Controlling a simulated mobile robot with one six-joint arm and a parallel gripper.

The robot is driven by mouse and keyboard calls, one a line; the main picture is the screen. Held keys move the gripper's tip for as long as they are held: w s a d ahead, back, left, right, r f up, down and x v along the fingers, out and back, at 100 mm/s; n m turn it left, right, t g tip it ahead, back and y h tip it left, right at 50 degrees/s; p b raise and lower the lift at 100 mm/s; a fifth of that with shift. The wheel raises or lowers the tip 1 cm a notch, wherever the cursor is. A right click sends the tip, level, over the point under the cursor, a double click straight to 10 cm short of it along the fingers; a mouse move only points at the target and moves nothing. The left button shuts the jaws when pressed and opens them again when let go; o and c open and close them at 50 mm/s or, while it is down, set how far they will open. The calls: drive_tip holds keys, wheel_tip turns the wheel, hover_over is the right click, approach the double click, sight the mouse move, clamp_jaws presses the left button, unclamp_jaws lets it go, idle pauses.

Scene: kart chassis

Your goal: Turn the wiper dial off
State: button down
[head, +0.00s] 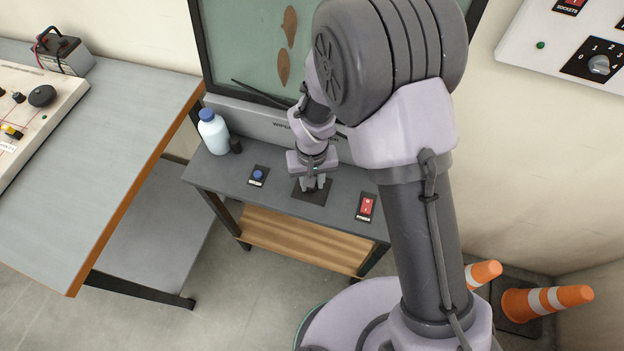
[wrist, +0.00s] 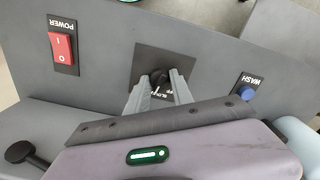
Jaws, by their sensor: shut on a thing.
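The wiper dial (wrist: 158,77) is a dark knob on a black plate (wrist: 151,60) in the grey bench top. My gripper (head: 316,184) points down over this plate in the head view, where the fingers mostly hide the dial. In the wrist view my gripper (wrist: 160,80) has its two grey fingers on either side of the dial, shut on it. White lettering on the plate shows partly between the fingers. It is upside down and partly hidden, so I cannot tell which setting the dial points at.
A red power switch (head: 366,206) lies right of the dial and a blue wash button (head: 258,175) left of it. A bottle (head: 213,131) stands at the bench's left end. The windscreen panel (head: 245,45) with a dark wiper arm rises behind.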

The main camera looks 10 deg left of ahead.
drive_tip(key=n+p, duration=0.1)
drive_tip(key=n, duration=0.5)
drive_tip(key=n+p, duration=0.1)
drive_tip(key=n, duration=0.5)
drive_tip(key=shift+n, duration=0.3)
idle(0.4)
drive_tip(key=c, duration=1.1)
unclamp_jaws()
drive_tip(key=shift+r+p, duration=0.1)
drive_tip(key=shift+p, duration=0.2)
wheel_tip(320, 180, up, 17)
drive_tip(key=p, duration=0.5)
drive_tip(key=shift+r, duration=0.15)
